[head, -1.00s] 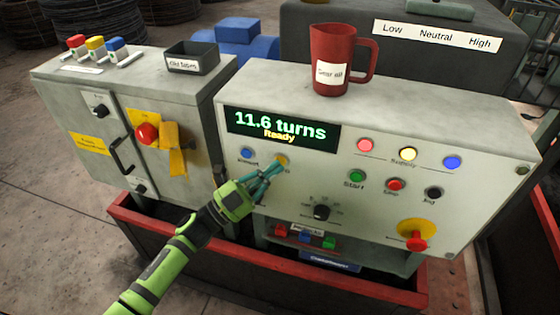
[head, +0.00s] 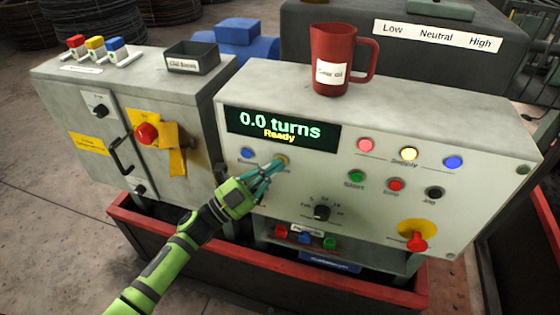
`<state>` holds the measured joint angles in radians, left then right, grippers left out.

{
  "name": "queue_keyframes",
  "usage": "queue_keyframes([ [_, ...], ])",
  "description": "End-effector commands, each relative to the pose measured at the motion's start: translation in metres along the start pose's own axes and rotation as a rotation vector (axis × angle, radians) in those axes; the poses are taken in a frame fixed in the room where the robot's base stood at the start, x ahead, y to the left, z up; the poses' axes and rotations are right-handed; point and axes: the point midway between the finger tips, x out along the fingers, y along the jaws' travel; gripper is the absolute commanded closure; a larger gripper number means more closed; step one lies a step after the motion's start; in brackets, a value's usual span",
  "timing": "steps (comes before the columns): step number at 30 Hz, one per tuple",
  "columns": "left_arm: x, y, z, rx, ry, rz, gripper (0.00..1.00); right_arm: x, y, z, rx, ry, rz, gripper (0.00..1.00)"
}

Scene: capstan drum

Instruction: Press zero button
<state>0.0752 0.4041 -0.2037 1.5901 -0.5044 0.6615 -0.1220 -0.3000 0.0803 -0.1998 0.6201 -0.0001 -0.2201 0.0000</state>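The control panel (head: 300,200) has a dark display (head: 282,131) that reads "0.0 turns" and "Ready". Below the display are a blue button (head: 246,154) and a yellow button (head: 282,160). My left gripper (head: 276,168) has its teal fingertips at the yellow button, partly over it and its label. Its fingers are close together; I cannot tell if they touch or whether the tips press the button. My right gripper is not in view.
A red jug (head: 332,62) labelled "Gear oil" stands on top of the panel. Green, red and black buttons and a red knob on yellow (head: 418,243) lie to the right.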

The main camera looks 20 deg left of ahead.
Motion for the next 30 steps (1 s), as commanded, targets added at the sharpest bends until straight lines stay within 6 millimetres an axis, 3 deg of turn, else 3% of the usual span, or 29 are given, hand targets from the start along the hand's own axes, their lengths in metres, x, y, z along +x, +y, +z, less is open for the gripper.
queue_keyframes([
  [21,-0.012,-0.001,-0.013,0.000,0.000,-0.001,1.00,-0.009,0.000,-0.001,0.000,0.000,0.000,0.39],
  [30,-0.032,-0.001,-0.033,-0.002,-0.002,0.001,1.00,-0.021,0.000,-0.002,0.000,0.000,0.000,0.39],
])
